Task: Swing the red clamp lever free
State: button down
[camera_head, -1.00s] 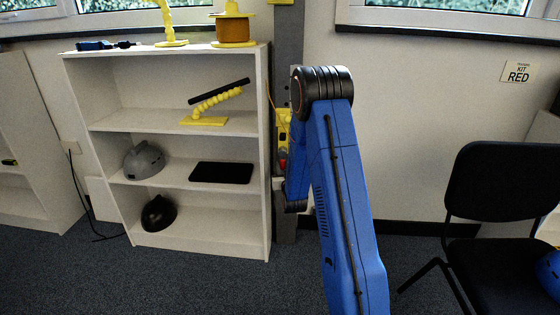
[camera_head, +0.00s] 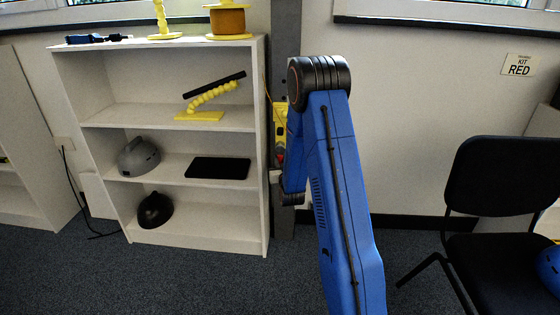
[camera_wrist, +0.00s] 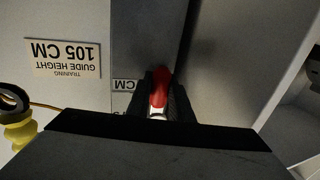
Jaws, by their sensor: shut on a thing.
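The red clamp lever (camera_wrist: 160,86) shows in the wrist view between the two dark fingers of my gripper (camera_wrist: 162,96), which are shut on it. A small pale metal part (camera_wrist: 157,116) shows at its near end. In the head view a small red spot, likely the lever (camera_head: 281,158), shows by the grey post below a yellow fitting (camera_head: 280,118). My blue arm hides most of that area, and the fingers cannot be made out there.
A white shelf unit (camera_head: 259,215) stands just left of the post (camera_head: 285,225). A black chair (camera_head: 500,185) stands at the right. A height sign (camera_wrist: 63,58) and a yellow part with a black ring (camera_wrist: 18,130) show in the wrist view. Carpet between post and chair is open.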

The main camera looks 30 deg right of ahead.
jog(key=shift+s+d, duration=0.1)
jog(key=s+d+r+n+g+h, duration=0.2)
jog(key=s+d+r+n+g, duration=0.1)
jog(key=n, duration=1)
jog(key=shift+d+r+g, duration=0.6)
jog(key=shift+d+r, duration=0.25)
jog(key=shift+r, duration=0.1)
jog(key=shift+s+r, duration=0.1)
jog(key=c, duration=1.9)
grip_release()
jog(key=shift+o, duration=0.2)
